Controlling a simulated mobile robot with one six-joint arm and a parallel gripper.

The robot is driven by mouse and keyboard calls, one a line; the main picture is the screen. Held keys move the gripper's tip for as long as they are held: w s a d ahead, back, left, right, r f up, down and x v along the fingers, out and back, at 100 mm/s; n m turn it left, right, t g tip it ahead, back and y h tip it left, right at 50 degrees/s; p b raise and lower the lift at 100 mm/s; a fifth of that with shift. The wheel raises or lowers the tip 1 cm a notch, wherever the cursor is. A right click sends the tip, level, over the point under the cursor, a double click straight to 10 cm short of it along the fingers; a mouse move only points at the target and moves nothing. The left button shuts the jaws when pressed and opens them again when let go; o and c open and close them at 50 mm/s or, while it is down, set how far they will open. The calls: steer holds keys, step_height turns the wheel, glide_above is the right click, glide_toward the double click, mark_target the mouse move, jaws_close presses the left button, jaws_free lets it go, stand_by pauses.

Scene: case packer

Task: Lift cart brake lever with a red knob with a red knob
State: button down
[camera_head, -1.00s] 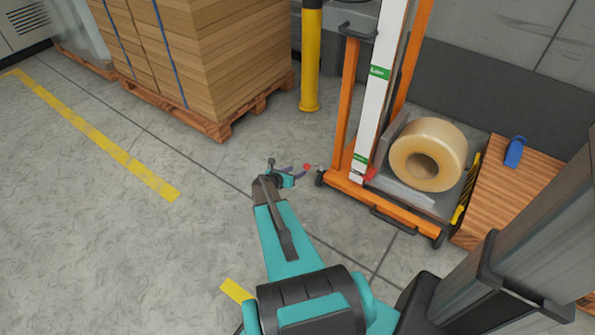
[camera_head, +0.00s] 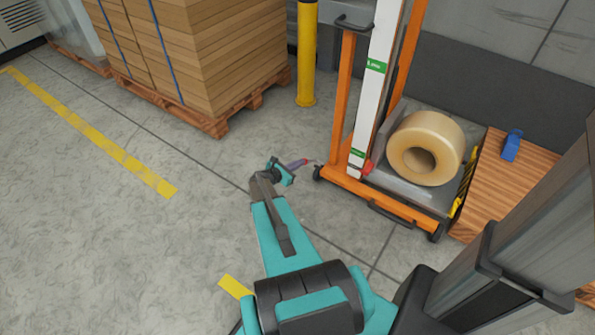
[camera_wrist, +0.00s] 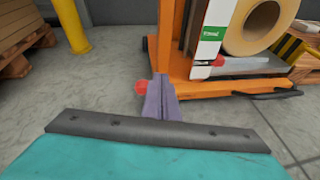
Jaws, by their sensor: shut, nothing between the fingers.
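The orange cart (camera_head: 383,208) with a white mast stands right of my gripper. A lever's red knob (camera_head: 305,161) sticks out at the cart's left side near a caster, by my fingertips. My gripper (camera_head: 301,163) has purple fingers that are together with nothing between them. In the wrist view the red knob (camera_wrist: 142,88) shows just left of the fingers (camera_wrist: 160,78), partly hidden by them. I cannot tell whether they touch it. The lever's shaft is mostly hidden. Another red part (camera_head: 366,168) sits at the mast's foot; it also shows in the wrist view (camera_wrist: 218,61).
A large tape roll (camera_head: 427,148) rests on the cart. A wooden pallet (camera_head: 500,180) with a blue object (camera_head: 512,145) stands at right. A yellow post (camera_head: 307,55) and stacked cardboard (camera_head: 205,65) stand behind. The floor at left is clear.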

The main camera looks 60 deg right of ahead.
steer(key=w+a+f+h+b, duration=0.1)
steer(key=w+a+f+b, duration=0.2)
steer(key=f+b, duration=0.4)
steer(key=w+a+f+m+h+b, duration=0.1)
steer(key=w+a+f+h+b, duration=0.1)
steer(key=f+b, duration=0.5)
steer(key=shift+w+a+f+t+b, duration=0.15)
steer(key=shift+w+a+t+b, duration=0.3)
steer(key=shift+a+b, duration=0.3)
steer(key=s+d+r+b, duration=0.2)
steer(key=d+r+b, duration=0.1)
steer(key=d, duration=0.8)
steer(key=shift+s+r+b, duration=0.15)
steer(key=shift+b, duration=0.7)
